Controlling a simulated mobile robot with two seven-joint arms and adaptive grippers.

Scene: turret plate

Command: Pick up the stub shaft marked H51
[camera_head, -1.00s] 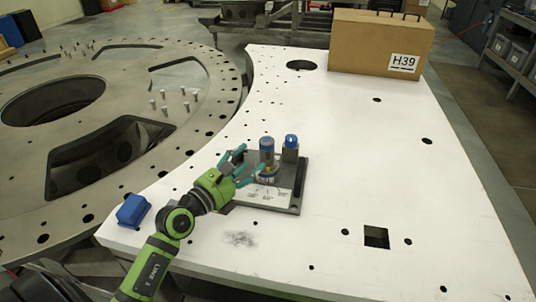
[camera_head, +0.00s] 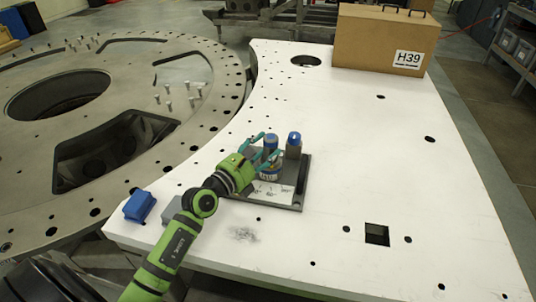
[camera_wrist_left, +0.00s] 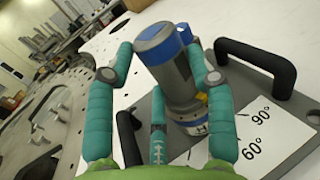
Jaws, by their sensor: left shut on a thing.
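A grey stub shaft with a blue top and a blue lower band (camera_head: 271,143) stands on a dark grey plate (camera_head: 296,205). In the left wrist view the shaft (camera_wrist_left: 172,70) sits between my teal fingers, and an H shows on its label; the rest of the marking is hidden. My left gripper (camera_head: 266,150) is shut on this shaft, with fingers on both sides. It also shows in the left wrist view (camera_wrist_left: 165,62). The shaft still appears to be at its place on the plate. My right gripper is not in view.
A second grey piece with a blue top (camera_head: 294,143) stands just right of the shaft. The plate has black handles (camera_wrist_left: 258,62) and an angle sheet (camera_wrist_left: 250,140). A blue block (camera_head: 138,206) lies left of my arm. A carton marked H39 (camera_head: 375,40) stands at the back.

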